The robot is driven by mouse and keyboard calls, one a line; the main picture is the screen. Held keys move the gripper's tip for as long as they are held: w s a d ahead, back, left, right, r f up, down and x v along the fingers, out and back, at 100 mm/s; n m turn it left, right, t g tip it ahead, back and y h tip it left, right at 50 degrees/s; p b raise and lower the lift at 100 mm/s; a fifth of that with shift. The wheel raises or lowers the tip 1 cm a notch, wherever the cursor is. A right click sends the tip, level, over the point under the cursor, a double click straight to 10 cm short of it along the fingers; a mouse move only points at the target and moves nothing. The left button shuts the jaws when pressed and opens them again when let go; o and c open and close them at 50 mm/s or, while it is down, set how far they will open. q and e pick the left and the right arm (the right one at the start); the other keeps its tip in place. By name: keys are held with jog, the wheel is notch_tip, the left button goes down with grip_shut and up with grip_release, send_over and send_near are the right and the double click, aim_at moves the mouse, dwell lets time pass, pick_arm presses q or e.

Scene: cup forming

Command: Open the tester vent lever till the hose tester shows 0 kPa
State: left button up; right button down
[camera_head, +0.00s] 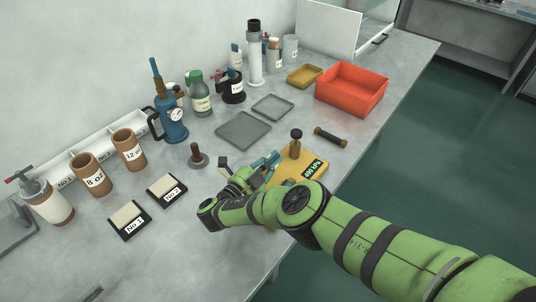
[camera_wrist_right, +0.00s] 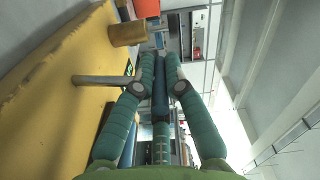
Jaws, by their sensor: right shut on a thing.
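The yellow hose tester (camera_head: 290,166) lies on the bench, with a brass, dark-topped fitting (camera_head: 295,146) standing on it. Its green display (camera_head: 312,169) seems to read 400 kPa, but the digits are small and tilted. In the right wrist view the tester's yellow body (camera_wrist_right: 50,110) fills the left side. A grey rod (camera_wrist_right: 100,80) sticks out from it towards my fingers. My right gripper (camera_head: 269,161) is beside the tester, its teal fingers (camera_wrist_right: 160,65) shut around a slim dark-blue bar, apparently the vent lever's handle. The fingers hide how rod and bar join. My left gripper is out of view.
A plunger-like tool (camera_head: 198,155), grey trays (camera_head: 243,130) and a blue pump with a gauge (camera_head: 170,118) stand further left and back. A red bin (camera_head: 352,90) is at the back right.

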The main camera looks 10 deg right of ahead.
jog(key=s+m, duration=0.1)
jog(key=d+m+p, duration=0.1)
jog(key=m, duration=0.1)
jog(key=shift+s+d+f+m, duration=0.2)
jog(key=shift+s+f+m, duration=0.1)
jog(key=shift+s+f, duration=0.1)
jog(key=c, duration=1.3)
grip_release()
jog(key=v, duration=0.7)
jog(key=shift+s+a, duration=0.2)
